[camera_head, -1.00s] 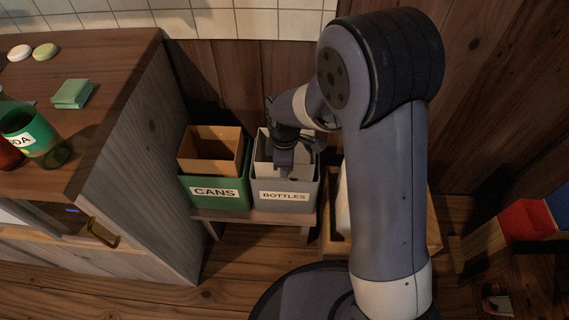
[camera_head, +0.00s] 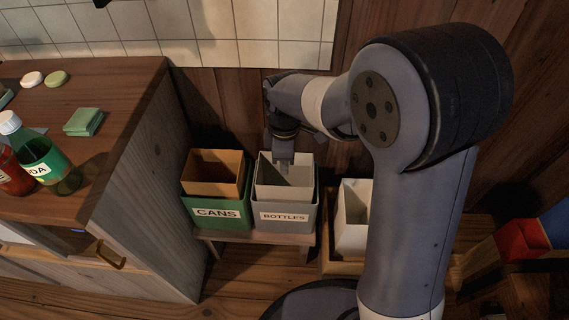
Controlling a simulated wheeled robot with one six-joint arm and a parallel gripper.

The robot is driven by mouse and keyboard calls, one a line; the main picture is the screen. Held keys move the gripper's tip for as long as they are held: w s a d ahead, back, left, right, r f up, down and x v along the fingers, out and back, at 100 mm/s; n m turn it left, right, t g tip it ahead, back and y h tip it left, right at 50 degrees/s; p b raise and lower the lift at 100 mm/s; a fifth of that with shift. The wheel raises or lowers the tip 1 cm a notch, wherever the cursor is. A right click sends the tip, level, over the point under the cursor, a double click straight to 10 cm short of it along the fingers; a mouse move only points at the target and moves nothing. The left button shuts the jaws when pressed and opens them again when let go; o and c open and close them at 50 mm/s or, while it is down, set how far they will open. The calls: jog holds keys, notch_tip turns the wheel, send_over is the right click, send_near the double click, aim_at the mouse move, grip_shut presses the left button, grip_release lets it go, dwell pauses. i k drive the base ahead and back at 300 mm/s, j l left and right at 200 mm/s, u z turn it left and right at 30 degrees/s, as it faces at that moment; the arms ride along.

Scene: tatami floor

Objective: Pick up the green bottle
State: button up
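The green bottle (camera_head: 47,160) has a white cap and a label ending in "DA". It stands on the wooden counter (camera_head: 130,95) at the left, next to a red bottle (camera_head: 14,180) that the left picture edge cuts off. My gripper (camera_head: 283,160) points down over the grey bin labelled BOTTLES (camera_head: 286,216), far to the right of the green bottle. Its fingers are small and partly lost against the bin's inside, so I cannot tell whether they are open or shut.
A green bin labelled CANS (camera_head: 217,212) stands left of the BOTTLES bin on a low stand (camera_head: 265,237). Green sponges (camera_head: 84,122) and two round pieces (camera_head: 44,79) lie on the counter. A white container (camera_head: 352,220) stands right of the stand.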

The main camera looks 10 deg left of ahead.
aim_at(37, 152)
jog(key=u, duration=2.3)
